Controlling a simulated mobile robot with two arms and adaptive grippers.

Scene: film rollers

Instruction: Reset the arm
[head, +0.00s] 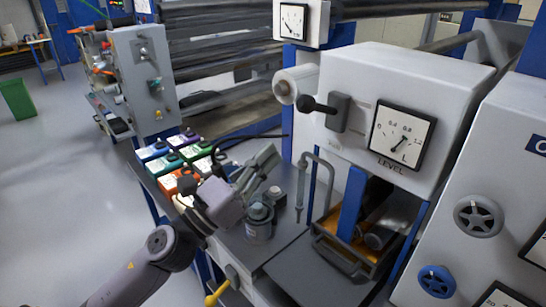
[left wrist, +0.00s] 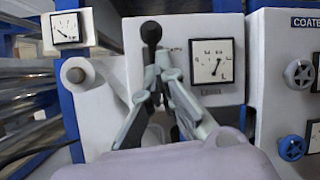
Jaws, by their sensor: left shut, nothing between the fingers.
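My left arm (head: 150,262) reaches in from the lower left in the head view. Its gripper (head: 268,160) is shut and empty, pointing up and to the right above the grey bench. It is above and beside a small grey canister (head: 258,222) and apart from the white machine housing. In the left wrist view the fingers (left wrist: 155,82) come together in front of the housing. They overlap the area just below the black-knobbed lever (left wrist: 151,32), and I cannot tell the distance. The lever (head: 318,106) also shows in the head view. My right gripper is in neither view.
Several coloured containers (head: 178,180) stand on the bench left of my gripper. The white housing (head: 440,75) with a level gauge (head: 401,138) stands at the right. A curved pipe (head: 303,180) and a tray with a handle (head: 345,255) are below it. Open floor (head: 60,180) lies left.

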